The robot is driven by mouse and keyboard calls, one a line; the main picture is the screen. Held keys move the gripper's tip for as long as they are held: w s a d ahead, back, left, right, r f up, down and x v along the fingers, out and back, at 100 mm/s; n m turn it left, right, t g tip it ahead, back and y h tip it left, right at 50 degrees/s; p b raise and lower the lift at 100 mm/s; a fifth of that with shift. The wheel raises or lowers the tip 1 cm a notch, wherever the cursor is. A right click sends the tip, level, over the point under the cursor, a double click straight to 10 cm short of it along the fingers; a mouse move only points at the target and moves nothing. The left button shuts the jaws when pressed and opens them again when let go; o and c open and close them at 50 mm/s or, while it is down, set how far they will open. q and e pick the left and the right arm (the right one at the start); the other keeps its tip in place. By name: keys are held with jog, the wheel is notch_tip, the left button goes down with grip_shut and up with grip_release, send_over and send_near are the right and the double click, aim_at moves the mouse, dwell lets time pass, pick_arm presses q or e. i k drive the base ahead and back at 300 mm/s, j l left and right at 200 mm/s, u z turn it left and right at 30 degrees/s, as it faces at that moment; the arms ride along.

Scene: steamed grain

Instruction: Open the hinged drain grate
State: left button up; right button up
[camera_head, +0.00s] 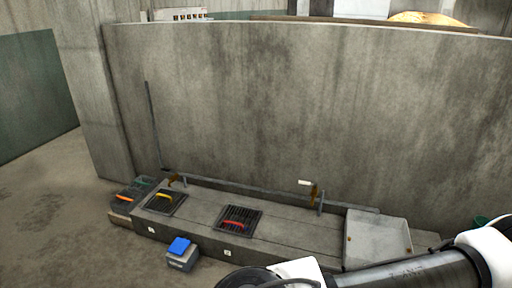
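Two dark slotted grates lie flat in the top of a low concrete ledge (202,211) along the wall. The left grate (155,206) has a yellow handle (165,195). The middle grate (246,213) has a red handle (234,224). Both look closed; the hinges are too small to make out, so I cannot tell which one is the hinged drain grate. Neither of my grippers is in view. A part of my arm crosses the bottom right corner, in front of the ledge's right end.
A grey box with a blue top (179,246) stands on the floor before the ledge. A pale square panel or tray (378,238) sits at the ledge's right. A metal rail (250,188) with brownish brackets runs behind the grates. A dark crate (130,193) is at the left end. Floor at left is clear.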

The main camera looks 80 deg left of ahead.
aim_at(241, 227)
jog(key=u, duration=3.8)
